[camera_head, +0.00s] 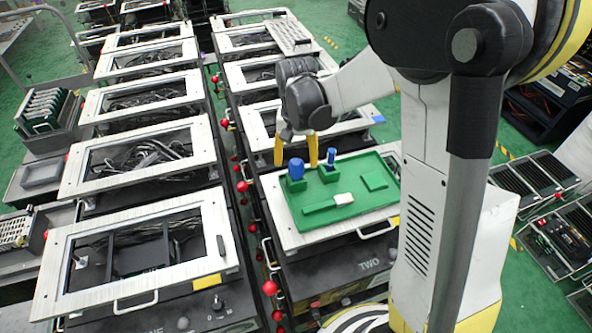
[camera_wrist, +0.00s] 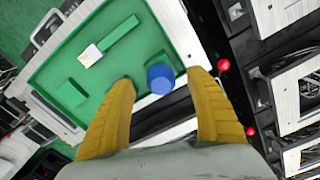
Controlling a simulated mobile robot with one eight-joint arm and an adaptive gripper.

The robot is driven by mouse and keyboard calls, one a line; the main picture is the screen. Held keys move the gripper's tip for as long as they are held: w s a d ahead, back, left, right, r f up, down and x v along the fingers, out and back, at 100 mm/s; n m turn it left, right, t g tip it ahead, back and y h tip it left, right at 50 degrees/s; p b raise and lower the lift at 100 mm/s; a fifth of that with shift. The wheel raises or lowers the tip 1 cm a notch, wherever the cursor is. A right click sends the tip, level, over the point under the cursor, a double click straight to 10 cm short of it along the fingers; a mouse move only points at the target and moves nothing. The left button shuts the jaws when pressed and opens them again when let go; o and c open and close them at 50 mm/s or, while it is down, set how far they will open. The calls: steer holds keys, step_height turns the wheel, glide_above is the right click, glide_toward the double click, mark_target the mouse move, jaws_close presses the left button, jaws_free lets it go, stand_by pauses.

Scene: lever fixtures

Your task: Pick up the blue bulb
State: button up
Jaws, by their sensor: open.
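A rounded blue bulb (camera_head: 296,169) stands upright in a green block at the left back of a green tray (camera_head: 350,212). A second, thinner blue piece (camera_head: 331,156) stands in another green block to its right; I cannot tell exactly what it is. My gripper (camera_head: 296,151) has two yellow fingers, pointing down, spread apart above the bulb's end of the tray. In the wrist view, a round blue top (camera_wrist: 160,79), apparently the bulb, lies between the open fingertips (camera_wrist: 161,82). No contact shows, and nothing is held.
The tray also holds a green bar with a white end (camera_head: 344,198) and a flat green block (camera_head: 375,181). It sits on a white-framed cabinet marked TWO (camera_head: 375,265). Red knobs (camera_head: 269,287) line the gap to the left row of open-framed cabinets (camera_head: 50,290).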

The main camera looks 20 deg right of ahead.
mark_target(296, 174)
step_height(296, 174, down, 4)
steer(key=shift+w+f+b, duration=0.15)
steer(key=shift+f+b, duration=0.1)
steer(key=shift+b, duration=0.3)
steer(key=shift+r, duration=0.1)
steer(key=c, duration=1.2)
